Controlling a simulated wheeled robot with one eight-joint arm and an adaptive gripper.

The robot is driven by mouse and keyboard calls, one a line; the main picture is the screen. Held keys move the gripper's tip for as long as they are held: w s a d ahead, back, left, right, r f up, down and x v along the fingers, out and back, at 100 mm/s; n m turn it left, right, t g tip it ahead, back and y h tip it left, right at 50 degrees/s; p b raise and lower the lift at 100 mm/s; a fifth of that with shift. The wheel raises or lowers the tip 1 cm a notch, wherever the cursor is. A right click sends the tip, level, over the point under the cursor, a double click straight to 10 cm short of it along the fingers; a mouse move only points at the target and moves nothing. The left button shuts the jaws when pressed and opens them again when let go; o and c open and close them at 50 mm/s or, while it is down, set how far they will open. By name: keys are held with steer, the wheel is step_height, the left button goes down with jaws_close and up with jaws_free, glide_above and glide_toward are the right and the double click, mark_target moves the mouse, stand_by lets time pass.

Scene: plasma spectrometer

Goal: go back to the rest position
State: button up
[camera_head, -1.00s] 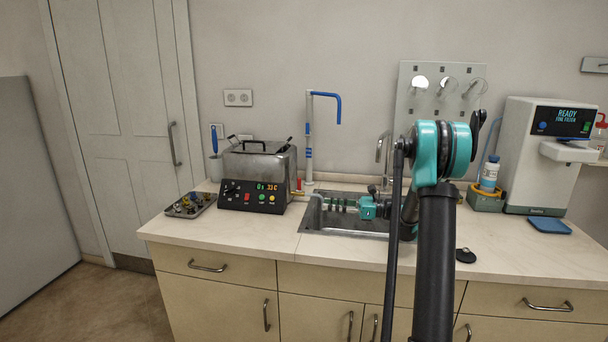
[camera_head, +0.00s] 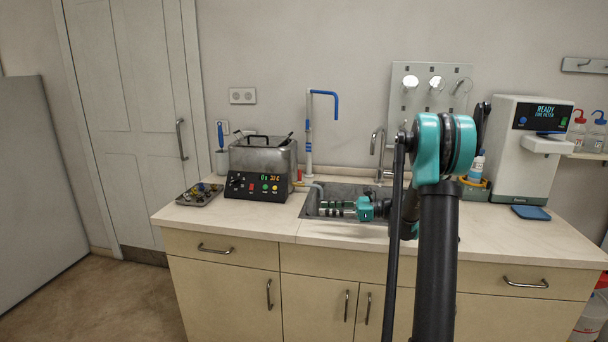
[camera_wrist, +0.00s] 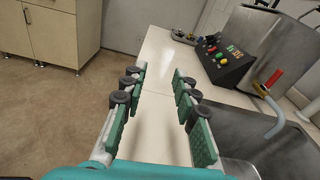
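My gripper (camera_wrist: 160,88) is open and empty in the wrist view. Its two green-padded fingers stand apart, with bare pale counter between them. In the head view my gripper (camera_head: 322,208) shows small, pointing left over the sink (camera_head: 308,204). My black and teal arm stands large in front of the counter and hides part of the sink and the counter behind it.
The counter (camera_head: 268,223) carries a heated bath (camera_head: 262,160) with a lit display, which also shows in the wrist view (camera_wrist: 255,50). A tray of small parts (camera_head: 200,195) lies left of it. A white dispenser (camera_head: 524,165) reads READY. A tap (camera_head: 378,150) rises behind the sink.

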steer(key=s+a+f+n+h, duration=0.1)
steer(key=s+f+n+h, duration=0.25)
steer(key=s, duration=0.45)
steer(key=s+f+n+h, duration=0.3)
steer(key=s+n+h, duration=0.2)
steer(key=s, duration=0.4)
steer(key=s+d+f+n+h, duration=0.4)
steer(key=s+d+n, duration=0.1)
steer(key=s, duration=0.4)
steer(key=s+d+f+n+h, duration=0.4)
steer(key=s+d+n, duration=0.2)
steer(key=s, duration=0.3)
steer(key=shift+d+f+t, duration=0.15)
steer(key=shift+d+t, duration=0.05)
steer(key=shift+t, duration=0.1)
